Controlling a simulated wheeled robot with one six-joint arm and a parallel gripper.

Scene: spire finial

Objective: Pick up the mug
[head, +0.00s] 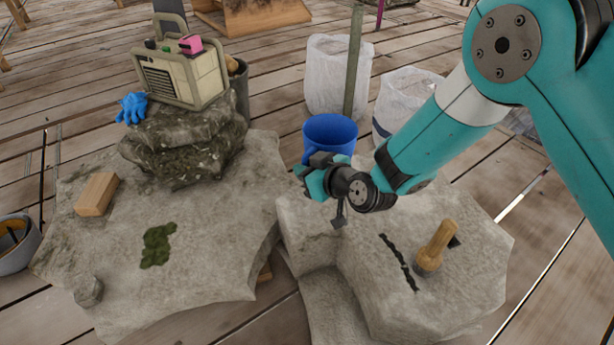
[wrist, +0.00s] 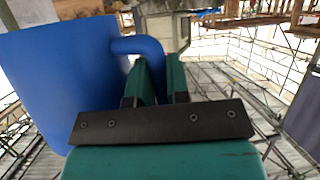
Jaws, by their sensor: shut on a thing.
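The blue mug (head: 330,134) is in my gripper (head: 308,172), above the rear of the right-hand stone block in the head view. In the wrist view the mug (wrist: 58,75) fills the left side, and its handle (wrist: 140,46) passes between the green fingers of my gripper (wrist: 162,80). The fingers are shut on the handle. The mug looks close to upright in the head view. Its underside and whatever is directly below it are hidden.
A wooden-handled tool (head: 437,245) stands on the right stone (head: 470,290). A generator-like box (head: 183,72) and blue gloves (head: 132,107) sit on stacked stone at left. A wooden block (head: 97,194) lies on the left slab (head: 210,260). White bags (head: 337,75) and a post (head: 353,60) stand behind.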

